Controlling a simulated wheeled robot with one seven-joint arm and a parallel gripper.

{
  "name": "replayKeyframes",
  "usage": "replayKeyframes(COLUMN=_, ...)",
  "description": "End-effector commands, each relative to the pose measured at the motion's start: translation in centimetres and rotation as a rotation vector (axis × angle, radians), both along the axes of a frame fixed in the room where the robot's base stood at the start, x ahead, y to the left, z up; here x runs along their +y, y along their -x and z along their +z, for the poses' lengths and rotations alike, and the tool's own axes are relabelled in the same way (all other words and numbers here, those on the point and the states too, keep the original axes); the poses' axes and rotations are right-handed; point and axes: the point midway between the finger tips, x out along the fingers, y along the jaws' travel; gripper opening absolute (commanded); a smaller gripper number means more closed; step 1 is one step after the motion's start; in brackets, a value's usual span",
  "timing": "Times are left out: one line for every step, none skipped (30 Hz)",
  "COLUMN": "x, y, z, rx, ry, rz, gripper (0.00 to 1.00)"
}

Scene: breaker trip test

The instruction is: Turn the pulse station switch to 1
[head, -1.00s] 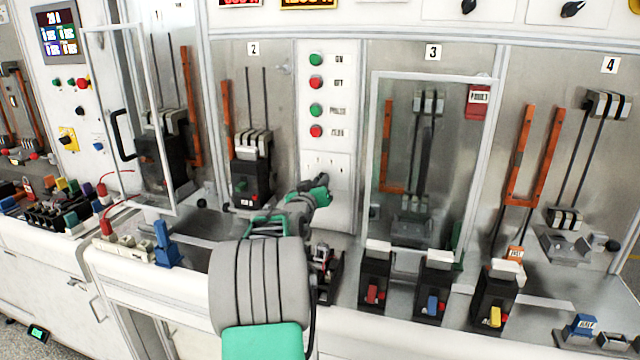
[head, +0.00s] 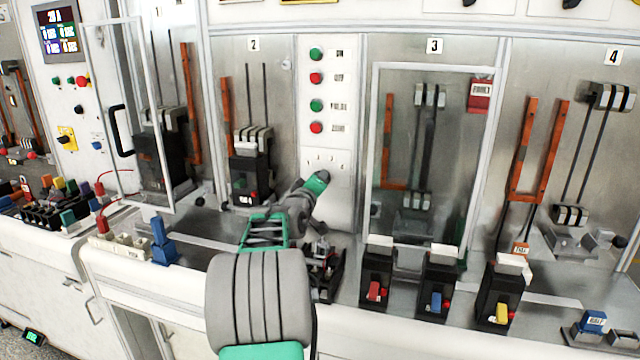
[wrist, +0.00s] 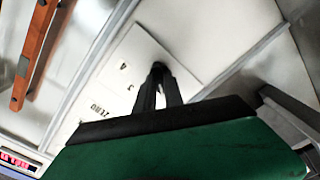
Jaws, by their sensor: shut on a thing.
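The switch plate (head: 340,163), white with small dark markings, sits low on the white panel between bays 2 and 3. In the head view my wrist hides the fingertips.
Green and red buttons (head: 316,78) stand in a column above the plate. A clear framed door (head: 376,150) covers bay 3 to the right. Black breakers with red, blue and yellow levers (head: 436,285) stand on the bench's front right.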

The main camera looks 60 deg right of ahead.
Motion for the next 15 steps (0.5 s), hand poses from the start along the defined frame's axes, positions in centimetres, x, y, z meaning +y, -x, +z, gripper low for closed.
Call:
replayKeyframes(x=0.01, y=-0.01, z=-0.11, rx=0.020, ry=0.003, rz=0.000, gripper=0.00)
replayKeyframes(x=0.00, y=-0.02, z=-0.10, rx=0.033, ry=0.005, rz=0.000, gripper=0.00)
replayKeyframes(x=0.00, y=-0.02, z=-0.10, rx=0.046, ry=0.007, rz=0.000, gripper=0.00)
replayKeyframes(x=0.00, y=-0.02, z=-0.08, rx=0.057, ry=0.009, rz=0.000, gripper=0.00)
replayKeyframes(x=0.00, y=-0.02, z=-0.08, rx=0.065, ry=0.010, rz=0.000, gripper=0.00)
replayKeyframes(x=0.00, y=-0.03, z=-0.08, rx=0.075, ry=0.012, rz=0.000, gripper=0.00)
replayKeyframes(x=0.00, y=-0.02, z=-0.07, rx=0.082, ry=0.013, rz=0.000, gripper=0.00)
replayKeyframes(x=0.00, y=-0.02, z=-0.07, rx=0.088, ry=0.014, rz=0.000, gripper=0.00)
replayKeyframes(x=0.00, y=-0.03, z=-0.06, rx=0.093, ry=0.015, rz=0.000, gripper=0.00)
replayKeyframes(x=0.00, y=-0.03, z=-0.05, rx=0.096, ry=0.015, rz=0.000, gripper=0.00)
replayKeyframes(x=0.00, y=-0.03, z=-0.05, rx=0.098, ry=0.015, rz=0.000, gripper=0.00)
replayKeyframes(x=0.00, y=-0.03, z=-0.05, rx=0.100, ry=0.016, rz=0.000, gripper=0.00)
replayKeyframes(x=0.00, y=-0.02, z=-0.05, rx=0.101, ry=0.016, rz=0.000, gripper=0.00)
replayKeyframes(x=0.00, y=-0.02, z=-0.05, rx=0.102, ry=0.016, rz=0.000, gripper=0.00)
replayKeyframes(x=0.00, y=-0.03, z=-0.04, rx=0.103, ry=0.016, rz=0.000, gripper=0.00)
